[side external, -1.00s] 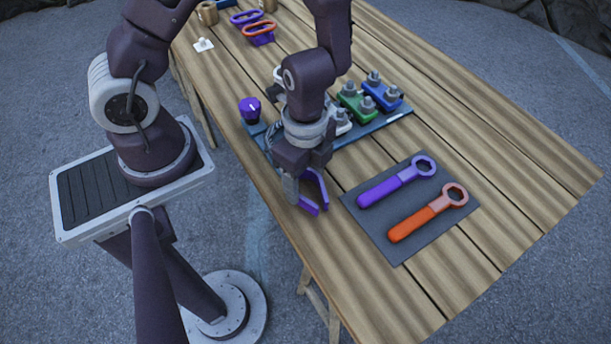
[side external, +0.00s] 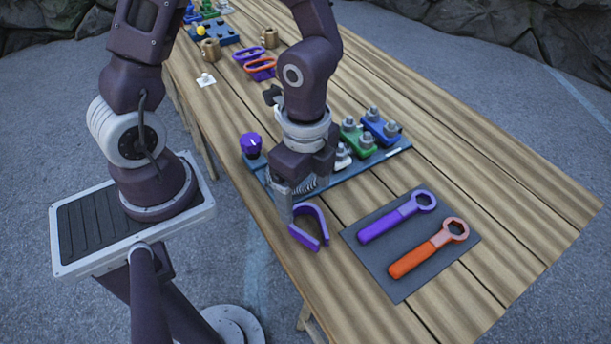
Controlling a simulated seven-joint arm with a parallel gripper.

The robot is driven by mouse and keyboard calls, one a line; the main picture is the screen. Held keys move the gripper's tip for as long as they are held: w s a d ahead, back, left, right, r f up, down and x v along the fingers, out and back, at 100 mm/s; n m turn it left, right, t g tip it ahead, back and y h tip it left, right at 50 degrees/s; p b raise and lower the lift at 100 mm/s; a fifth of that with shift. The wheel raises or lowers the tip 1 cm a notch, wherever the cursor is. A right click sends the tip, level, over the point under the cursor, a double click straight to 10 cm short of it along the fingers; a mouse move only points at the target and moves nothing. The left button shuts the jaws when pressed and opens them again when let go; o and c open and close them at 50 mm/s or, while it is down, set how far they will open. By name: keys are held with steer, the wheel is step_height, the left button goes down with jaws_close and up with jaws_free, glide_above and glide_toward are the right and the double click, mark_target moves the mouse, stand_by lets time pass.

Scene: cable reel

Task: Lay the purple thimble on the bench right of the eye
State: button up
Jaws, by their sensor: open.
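A purple, horseshoe-shaped piece (side external: 322,236), which fits the purple thimble, lies on the bench (side external: 480,260) near its front edge. My gripper (side external: 288,208) points down just behind and left of it. Its jaws are open, and part of them is hidden behind the wrist and fingers. I see no clear grip on the purple piece. I cannot pick out the eye for certain.
A dark mat (side external: 400,288) holds a purple ring wrench (side external: 378,225) and an orange one (side external: 415,260). Behind my gripper, a blue rail (side external: 400,146) carries bolted clamps and a purple knob (side external: 250,146).

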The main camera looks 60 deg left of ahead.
steer(key=s+a+r+n+t, duration=0.2)
steer(key=s+a+r+n, duration=0.1)
steer(key=r+n, duration=0.4)
steer(key=s+a+r+n+t, duration=0.3)
steer(key=r+n, duration=0.4)
steer(key=r, duration=0.6)
steer(key=shift+s+a+t, duration=0.3)
steer(key=shift+s, duration=0.15)
